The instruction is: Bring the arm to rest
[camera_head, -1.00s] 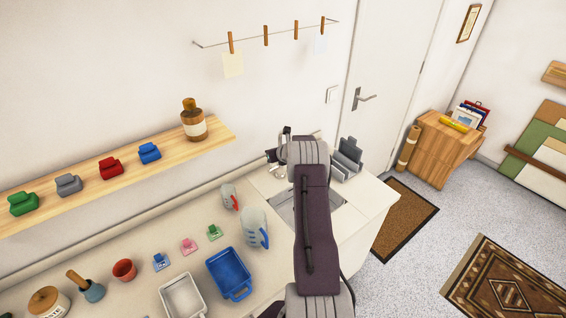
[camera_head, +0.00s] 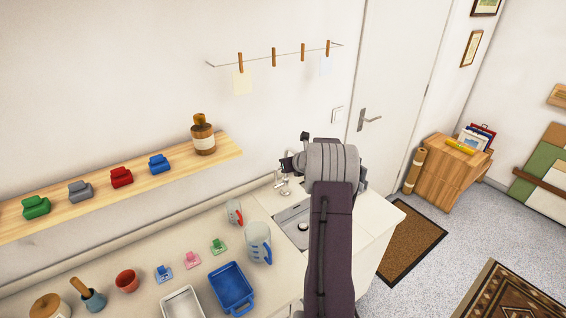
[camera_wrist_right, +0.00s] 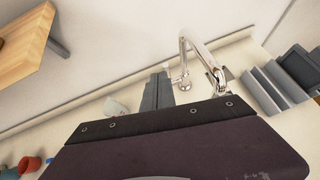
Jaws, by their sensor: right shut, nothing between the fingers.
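My right arm reaches up the middle of the head view over the sink counter. My right gripper (camera_head: 287,164) is small and dark there, partly hidden by its wrist, near the tap. In the right wrist view its grey fingers (camera_wrist_right: 157,90) are together with nothing between them. The chrome tap (camera_wrist_right: 183,65) shows just beyond them; I cannot tell the gap. My left gripper is not in view.
The sink (camera_head: 290,226) lies left of my forearm, with a clear measuring jug (camera_head: 258,244) and a blue tray (camera_head: 231,287) beside it. A wooden shelf (camera_head: 110,190) with a brown bottle (camera_head: 203,136) is on the wall. A grey rack (camera_wrist_right: 277,90) stands right.

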